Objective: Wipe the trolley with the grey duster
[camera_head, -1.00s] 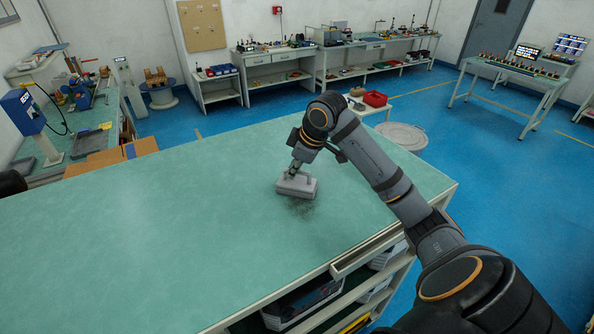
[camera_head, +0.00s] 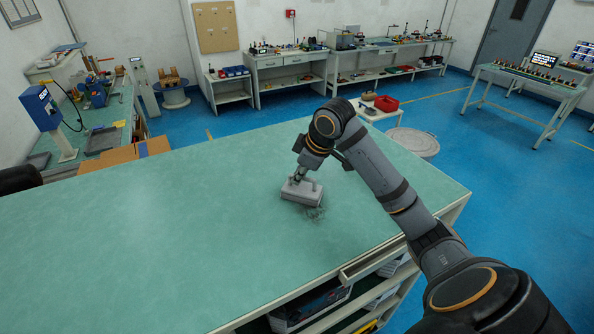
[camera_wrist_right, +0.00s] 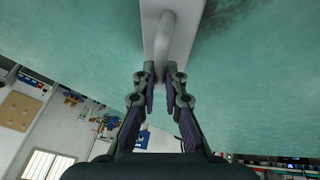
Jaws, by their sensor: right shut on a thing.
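The trolley has a wide green top (camera_head: 150,235) with open shelves under its front edge. The grey duster (camera_head: 302,193), a pale block with a handle, lies flat on that top, right of its middle. My right gripper (camera_head: 300,175) is shut on the duster's handle from above. In the right wrist view the fingers (camera_wrist_right: 160,75) close around the handle of the duster (camera_wrist_right: 172,30). A dark smudge (camera_head: 315,213) lies on the green top at the duster's lower right edge. It also shows in the right wrist view (camera_wrist_right: 215,15). My left gripper is not in view.
The green top around the duster is clear. Boxes (camera_head: 310,308) sit on the shelves below. Cardboard (camera_head: 110,158) and a side bench stand beyond the left edge. A small table with a red bin (camera_head: 386,104) and a round lidded drum (camera_head: 413,142) stand behind.

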